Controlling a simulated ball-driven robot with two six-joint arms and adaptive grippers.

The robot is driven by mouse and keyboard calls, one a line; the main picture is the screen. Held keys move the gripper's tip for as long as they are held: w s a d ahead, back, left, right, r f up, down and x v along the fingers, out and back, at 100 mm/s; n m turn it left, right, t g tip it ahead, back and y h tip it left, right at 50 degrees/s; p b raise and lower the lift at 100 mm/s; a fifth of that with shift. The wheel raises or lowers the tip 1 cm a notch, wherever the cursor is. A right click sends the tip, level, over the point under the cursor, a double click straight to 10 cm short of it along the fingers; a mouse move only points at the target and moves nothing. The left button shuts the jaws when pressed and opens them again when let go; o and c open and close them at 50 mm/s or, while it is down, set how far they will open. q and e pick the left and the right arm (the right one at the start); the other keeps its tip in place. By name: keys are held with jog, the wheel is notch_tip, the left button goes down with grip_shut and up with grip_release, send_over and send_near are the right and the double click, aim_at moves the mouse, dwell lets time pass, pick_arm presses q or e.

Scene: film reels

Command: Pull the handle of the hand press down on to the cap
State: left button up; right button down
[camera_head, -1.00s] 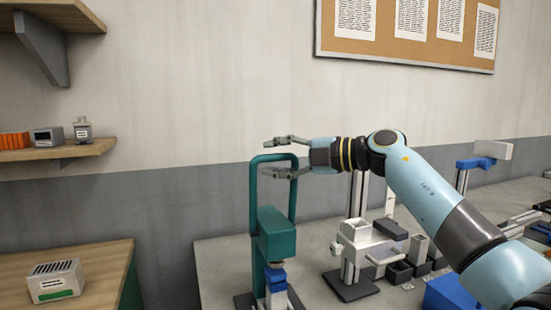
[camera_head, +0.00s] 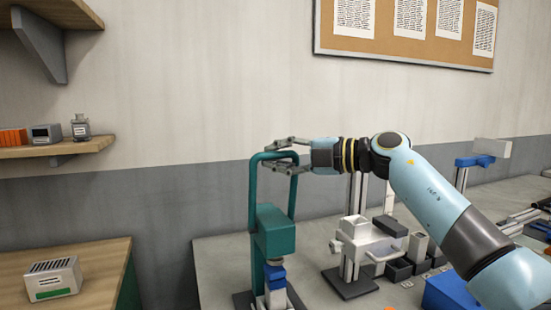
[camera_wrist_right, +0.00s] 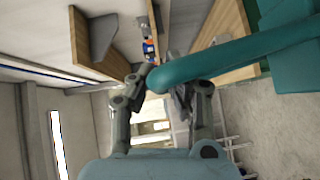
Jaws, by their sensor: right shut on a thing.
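The hand press (camera_head: 273,236) is a green body on the bench with a tall green loop handle (camera_head: 254,190) standing upright above it. My right gripper (camera_head: 280,157) is shut on the top bar of the handle. In the right wrist view the green handle bar (camera_wrist_right: 235,60) runs between the fingers of the gripper (camera_wrist_right: 160,88). Below the press body are a blue part (camera_head: 275,275) and a pale part beneath it. I cannot make out the cap clearly. My left gripper is not in view.
A white and grey fixture (camera_head: 362,245) stands right of the press, with small dark bins (camera_head: 398,270) beside it. A blue block (camera_head: 450,293) lies under my right arm. A wooden table at left holds a grey box (camera_head: 52,279). The wall is behind.

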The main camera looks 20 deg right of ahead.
jog(key=s+f+n+t+y+b, duration=0.1)
jog(key=s+f+n+y+b, duration=0.1)
jog(key=s+b, duration=0.3)
jog(key=s+f+n+t+y+b, duration=0.1)
jog(key=s+f+n+y+b, duration=0.2)
jog(key=b, duration=1.1)
jog(key=shift+s+d+f+n+y, duration=0.15)
jog(key=shift+s+f+n+y, duration=0.25)
jog(key=shift+s+n, duration=0.8)
jog(key=c, duration=1.3)
grip_release()
jog(key=shift+s+d, duration=0.1)
jog(key=shift+s, duration=0.05)
jog(key=shift+o, duration=0.2)
jog(key=shift+f, duration=0.1)
jog(key=v, duration=1.2)
